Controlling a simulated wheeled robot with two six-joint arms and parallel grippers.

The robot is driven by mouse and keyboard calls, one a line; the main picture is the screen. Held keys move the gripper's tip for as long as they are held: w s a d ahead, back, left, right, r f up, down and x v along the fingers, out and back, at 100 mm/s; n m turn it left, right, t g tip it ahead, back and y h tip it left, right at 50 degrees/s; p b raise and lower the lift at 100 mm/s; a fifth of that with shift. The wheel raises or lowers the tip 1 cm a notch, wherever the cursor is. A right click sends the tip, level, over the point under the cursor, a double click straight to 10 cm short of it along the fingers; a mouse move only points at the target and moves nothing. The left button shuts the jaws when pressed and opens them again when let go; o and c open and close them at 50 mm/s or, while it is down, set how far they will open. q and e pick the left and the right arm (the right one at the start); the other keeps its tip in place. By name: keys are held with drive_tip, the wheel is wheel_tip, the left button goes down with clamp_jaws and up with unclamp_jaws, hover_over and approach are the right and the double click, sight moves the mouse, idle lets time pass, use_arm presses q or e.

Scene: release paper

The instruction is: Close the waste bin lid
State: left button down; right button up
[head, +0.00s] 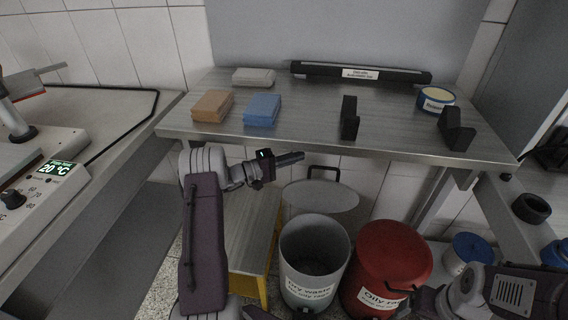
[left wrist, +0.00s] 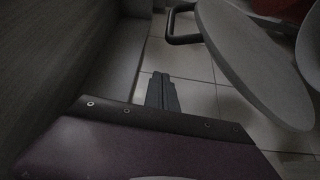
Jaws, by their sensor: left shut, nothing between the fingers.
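The grey waste bin (head: 292,262), labelled dry waste, stands open on the floor below the bench, and I see into it. Its round grey lid (head: 320,203) stands raised at the back of the bin, with a dark handle (head: 323,170) at its top edge. The lid (left wrist: 255,60) and handle (left wrist: 185,38) also show in the left wrist view. My left gripper (head: 301,156) is shut and empty, above and left of the handle in the head view, apart from the lid. In the left wrist view its fingers (left wrist: 161,90) are together. My right gripper is not clear at the lower right.
A red bin (head: 385,250) stands right beside the grey one. A yellow-legged step (head: 250,235) is to the left. The bench (head: 300,120) above holds orange and blue packs, black blocks and a tin. A blue-lidded container (head: 468,248) is at right.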

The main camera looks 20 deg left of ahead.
use_arm(q)
drive_tip(key=shift+s+d+f+b, duration=0.15)
drive_tip(key=shift+s+d, duration=0.15)
drive_tip(key=shift+d, duration=0.3)
drive_tip(key=shift+s+d+r+b, duration=0.1)
drive_tip(key=shift+s+d, duration=0.25)
drive_tip(key=shift+d, duration=0.2)
drive_tip(key=shift+s+d+f+b, duration=0.15)
drive_tip(key=shift+s+d, duration=0.15)
drive_tip(key=shift+d, duration=0.3)
use_arm(e)
drive_tip(key=shift+f, duration=0.55)
drive_tip(key=shift+f, duration=0.1)
